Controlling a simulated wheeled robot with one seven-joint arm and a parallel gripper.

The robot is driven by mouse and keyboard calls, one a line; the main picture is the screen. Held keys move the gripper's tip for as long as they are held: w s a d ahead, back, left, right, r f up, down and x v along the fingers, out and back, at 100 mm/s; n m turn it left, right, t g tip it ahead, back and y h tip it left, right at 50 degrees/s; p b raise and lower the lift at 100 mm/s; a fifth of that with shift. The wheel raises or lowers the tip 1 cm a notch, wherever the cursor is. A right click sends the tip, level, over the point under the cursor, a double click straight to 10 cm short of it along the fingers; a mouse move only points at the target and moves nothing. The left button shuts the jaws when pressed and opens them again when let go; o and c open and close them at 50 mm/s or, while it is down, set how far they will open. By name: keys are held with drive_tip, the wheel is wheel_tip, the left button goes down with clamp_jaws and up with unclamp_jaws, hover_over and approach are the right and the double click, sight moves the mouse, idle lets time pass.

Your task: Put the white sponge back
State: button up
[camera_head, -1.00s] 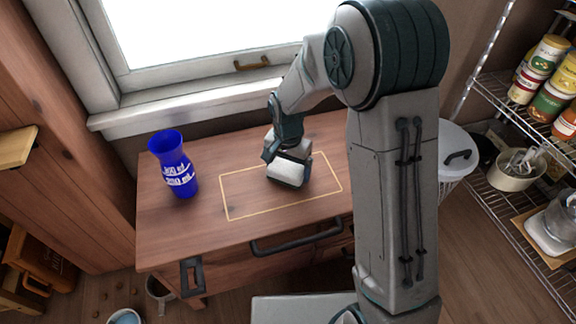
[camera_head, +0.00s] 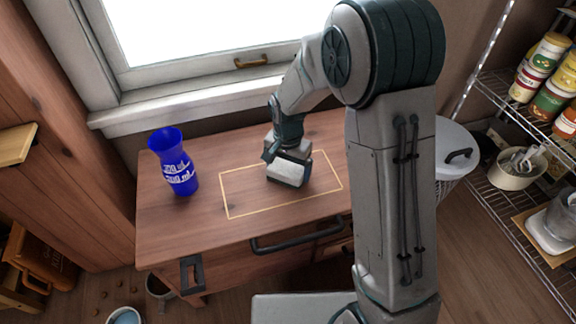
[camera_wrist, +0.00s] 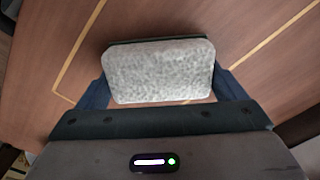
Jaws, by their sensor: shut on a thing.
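The white sponge (camera_head: 286,173) is a pale speckled block with a dark layer along one side. It is at the wooden chest top, within the yellow outlined rectangle (camera_head: 228,205). My gripper (camera_head: 287,160) points down and is shut on it. In the wrist view the sponge (camera_wrist: 160,72) lies across between the two blue fingers of my gripper (camera_wrist: 162,92). Whether the sponge touches the wood or hangs just above it, I cannot tell.
A blue measuring vase (camera_head: 174,163) stands left of the outline on the chest top (camera_head: 200,235). A window sill (camera_head: 200,105) runs behind. A wire shelf (camera_head: 505,215) with tins and a pot is at the right. The outlined area is otherwise clear.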

drive_tip(key=shift+f, duration=0.25)
drive_tip(key=o, duration=0.7)
wheel_tip(320, 180, up, 14)
drive_tip(key=p, duration=0.5)
drive_tip(key=shift+r, duration=0.1)
wheel_tip(320, 180, up, 20)
drive_tip(key=n+t+p, duration=0.1)
drive_tip(key=n+p, duration=0.1)
drive_tip(key=p, duration=1.2)
hover_over(288, 166)
drive_tip(key=s+d, duration=0.8)
drive_tip(key=s+d+r+n+p, duration=0.1)
drive_tip(key=s+d+r+p, duration=0.1)
drive_tip(key=s+r+p, duration=0.1)
drive_tip(key=s+d+r+n+t+p, duration=0.1)
drive_tip(key=s+r+p, duration=0.3)
drive_tip(key=r+p, duration=0.2)
drive_tip(key=s+d+r+n+p, duration=0.1)
drive_tip(key=s+d+r+p, duration=0.1)
drive_tip(key=s+r+p, duration=0.2)
drive_tip(key=shift+s+d+r+t, duration=0.1)
drive_tip(key=shift+d+r+t, duration=0.1)
drive_tip(key=shift+r, duration=0.45)
drive_tip(key=shift+d+r+t, duration=0.1)
drive_tip(key=shift+r+t, duration=0.1)
drive_tip(key=shift+r, duration=0.4)
